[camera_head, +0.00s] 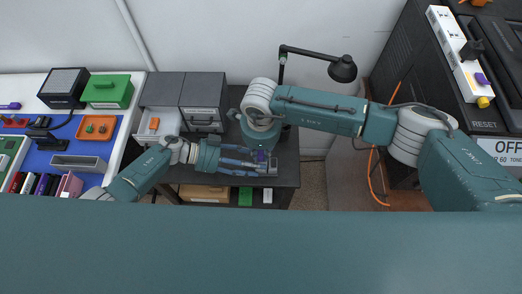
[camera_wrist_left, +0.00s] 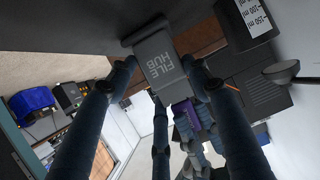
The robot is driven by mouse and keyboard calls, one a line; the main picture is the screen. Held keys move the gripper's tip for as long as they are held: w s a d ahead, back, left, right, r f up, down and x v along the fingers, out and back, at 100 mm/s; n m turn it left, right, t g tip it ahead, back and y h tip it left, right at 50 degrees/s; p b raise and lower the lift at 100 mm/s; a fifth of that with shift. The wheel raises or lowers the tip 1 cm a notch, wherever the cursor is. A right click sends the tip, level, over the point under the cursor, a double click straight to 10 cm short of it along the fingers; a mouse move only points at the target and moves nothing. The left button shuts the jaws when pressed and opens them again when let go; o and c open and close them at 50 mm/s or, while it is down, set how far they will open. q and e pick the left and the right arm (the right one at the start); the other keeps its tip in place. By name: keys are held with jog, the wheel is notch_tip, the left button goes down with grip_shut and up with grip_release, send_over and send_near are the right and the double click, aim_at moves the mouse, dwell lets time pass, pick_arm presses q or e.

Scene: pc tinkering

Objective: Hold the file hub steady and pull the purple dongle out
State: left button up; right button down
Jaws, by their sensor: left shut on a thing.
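The grey file hub (camera_wrist_left: 158,62), marked FILE HUB, is between the fingertips of my left gripper (camera_wrist_left: 160,75) in the left wrist view. In the head view my left gripper (camera_head: 258,165) is shut on the hub (camera_head: 271,167) over the dark table. The purple dongle (camera_wrist_left: 186,122) shows below the hub in the wrist view, partly behind fingers; in the head view a bit of purple (camera_head: 261,156) shows beside the left fingertips. My right arm comes down over this spot. Its gripper (camera_wrist_left: 196,135) seems to be close to the dongle, but its grip is hidden.
A desk lamp (camera_head: 343,69) stands behind the right arm. Grey drawers (camera_head: 202,98) stand at the table's back left, one open with an orange thing inside. A bench with an orange tray (camera_head: 97,128) is at the left. A power strip (camera_head: 458,55) is at the upper right.

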aim_at(261, 152)
pick_arm(q)
jog(key=shift+a+f, duration=0.1)
jog(key=shift+f, duration=0.15)
pick_arm(e)
jog(key=shift+s+r, duration=0.15)
jog(key=shift+r, duration=0.45)
jog(key=shift+r, duration=2.1)
pick_arm(q)
jog(key=o, duration=1.3)
jog(key=shift+o, duration=0.3)
jog(key=shift+r, duration=0.1)
jog(key=shift+r, duration=0.1)
jog(key=v, duration=0.7)
jog(key=shift+a, duration=0.2)
